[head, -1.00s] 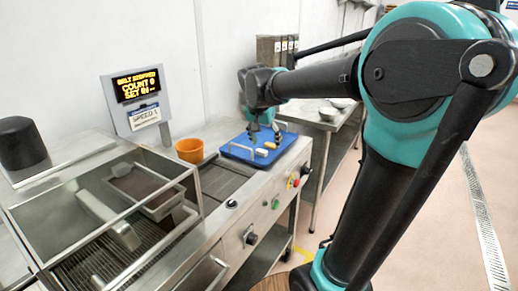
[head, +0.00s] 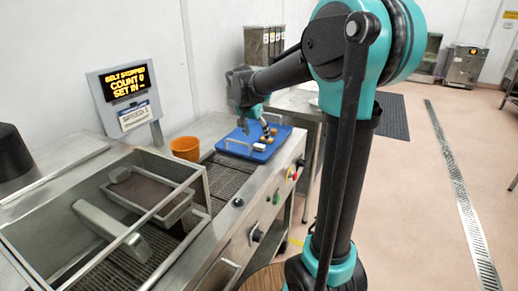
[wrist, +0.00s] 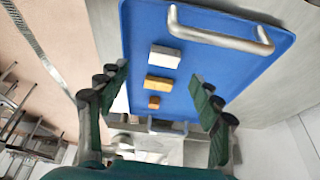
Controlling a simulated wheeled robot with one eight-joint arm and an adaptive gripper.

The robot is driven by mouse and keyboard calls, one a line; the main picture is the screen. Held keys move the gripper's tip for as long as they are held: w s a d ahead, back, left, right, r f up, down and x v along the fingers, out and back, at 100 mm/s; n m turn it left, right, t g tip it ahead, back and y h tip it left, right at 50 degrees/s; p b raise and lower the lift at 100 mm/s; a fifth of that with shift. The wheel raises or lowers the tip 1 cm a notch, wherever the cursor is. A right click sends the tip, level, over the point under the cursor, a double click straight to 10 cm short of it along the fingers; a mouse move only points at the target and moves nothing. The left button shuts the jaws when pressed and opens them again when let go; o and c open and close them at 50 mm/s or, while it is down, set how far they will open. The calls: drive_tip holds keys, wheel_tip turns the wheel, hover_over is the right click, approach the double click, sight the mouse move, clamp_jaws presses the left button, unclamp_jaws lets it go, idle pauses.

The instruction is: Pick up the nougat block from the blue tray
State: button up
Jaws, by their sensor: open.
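The blue tray (head: 234,146) lies on the steel line in the head view and fills the upper middle of the wrist view (wrist: 225,75). Three blocks lie in a row on it. The cream-white one, which looks like the nougat block (wrist: 165,56), is nearest the tray's big metal handle. It shows small in the head view (head: 258,147). A yellow-tan block (wrist: 159,85) and a small orange-brown block (wrist: 154,102) lie beside it. My gripper (wrist: 163,78) is open and empty above the tray, its fingers apart on either side of the row.
An orange bucket (head: 186,148) stands left of the tray. A framed steel machine section (head: 130,205) is further left, with a display sign (head: 125,85) behind. Round knobs and buttons line the front panel. A steel table (head: 296,102) stands behind the tray.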

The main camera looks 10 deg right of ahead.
sight(259, 145)
drive_tip(key=shift+w+x, duration=0.15)
drive_tip(key=shift+x, duration=1.55)
drive_tip(key=shift+w+x, duration=0.1)
drive_tip(key=shift+x, duration=1.55)
drive_tip(key=shift+a, duration=0.2)
drive_tip(key=c, duration=1)
